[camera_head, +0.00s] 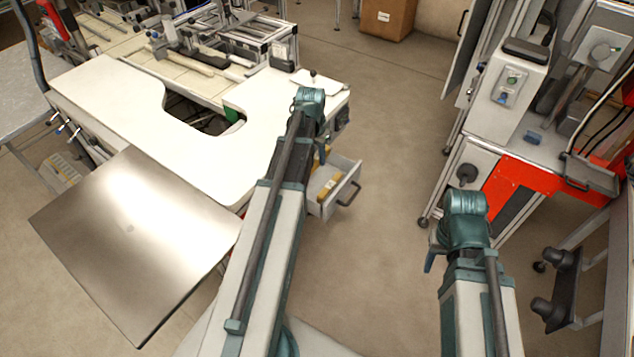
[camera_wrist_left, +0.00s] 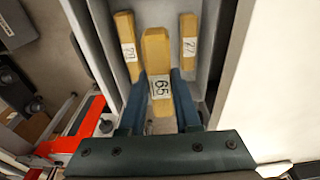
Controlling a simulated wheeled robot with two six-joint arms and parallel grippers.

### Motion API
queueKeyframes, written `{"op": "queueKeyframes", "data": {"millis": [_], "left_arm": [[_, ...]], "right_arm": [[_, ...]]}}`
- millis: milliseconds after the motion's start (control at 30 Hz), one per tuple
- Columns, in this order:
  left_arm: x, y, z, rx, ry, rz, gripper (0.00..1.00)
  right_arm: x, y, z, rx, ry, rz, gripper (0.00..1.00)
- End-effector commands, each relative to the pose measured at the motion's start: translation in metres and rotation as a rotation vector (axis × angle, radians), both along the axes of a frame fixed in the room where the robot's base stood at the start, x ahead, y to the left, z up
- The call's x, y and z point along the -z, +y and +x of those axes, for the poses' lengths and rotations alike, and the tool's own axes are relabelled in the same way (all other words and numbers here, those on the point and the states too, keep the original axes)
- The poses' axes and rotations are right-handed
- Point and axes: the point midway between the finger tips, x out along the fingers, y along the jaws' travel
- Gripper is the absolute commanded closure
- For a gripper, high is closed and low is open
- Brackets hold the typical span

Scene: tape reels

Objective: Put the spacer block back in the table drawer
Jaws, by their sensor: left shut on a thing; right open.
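My left gripper (camera_wrist_left: 160,90) is shut on a yellow spacer block (camera_wrist_left: 157,48) with a white number label, seen in the left wrist view. The held block is over or inside the open table drawer (camera_head: 343,192), between two similar yellow blocks, one at the left (camera_wrist_left: 126,45) and one at the right (camera_wrist_left: 188,38). I cannot tell whether the held block touches the drawer floor. In the head view my left arm hides the left gripper and part of the drawer. My right gripper (camera_head: 431,261) is open at the right, mostly hidden by its own wrist, away from the drawer.
The drawer hangs out of a white table (camera_head: 125,95) with a cut-out. A metal sheet panel (camera_head: 135,240) juts out at the table's front left. A machine with a red panel (camera_head: 530,185) stands at the right. Bare floor (camera_head: 385,130) lies between.

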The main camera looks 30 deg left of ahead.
Motion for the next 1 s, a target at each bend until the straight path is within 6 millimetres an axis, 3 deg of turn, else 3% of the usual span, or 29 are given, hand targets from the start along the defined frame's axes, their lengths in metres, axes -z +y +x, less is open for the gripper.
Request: {"op": "queueKeyframes", "data": {"millis": [300,667,1000], "left_arm": [[0.051,0.000,0.000,-0.001,0.000,0.000,1.00],[0.062,0.000,0.000,-0.002,0.000,0.000,1.00],[0.097,0.000,0.000,-0.002,0.000,0.000,1.00]], "right_arm": [[0.051,0.000,0.000,0.000,0.000,0.000,0.50],[0.062,0.000,0.000,0.000,0.000,0.000,0.50],[0.097,0.000,0.000,0.000,0.000,0.000,0.50]]}}
